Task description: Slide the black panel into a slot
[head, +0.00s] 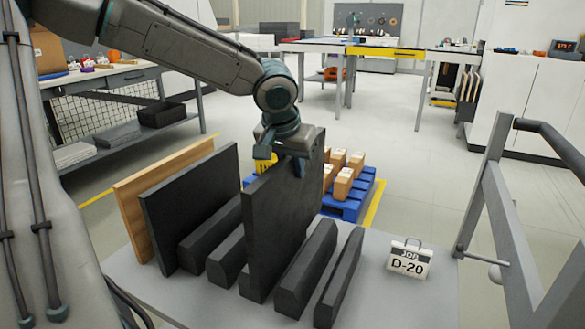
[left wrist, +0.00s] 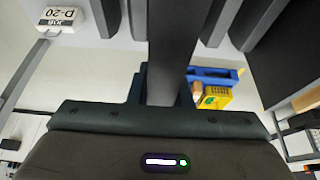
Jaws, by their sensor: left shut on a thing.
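My left gripper (head: 285,158) points down and is shut on the top edge of a black panel (head: 277,225). The panel stands upright between two dark rounded divider bars, one on its left (head: 227,259) and one on its right (head: 306,268). Its lower edge is down at bar height; I cannot tell whether it touches the cart top. In the left wrist view the panel (left wrist: 172,45) runs edge-on between the fingers (left wrist: 163,92), with bars on both sides. My right gripper is not in view.
Another dark panel (head: 190,205) and a wooden panel (head: 150,192) lean at left on the grey cart (head: 180,300). A D-20 sign (head: 409,260) stands at right. Behind is a blue pallet (head: 347,208) with boxes (head: 343,183). A metal rail (head: 508,215) stands at far right.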

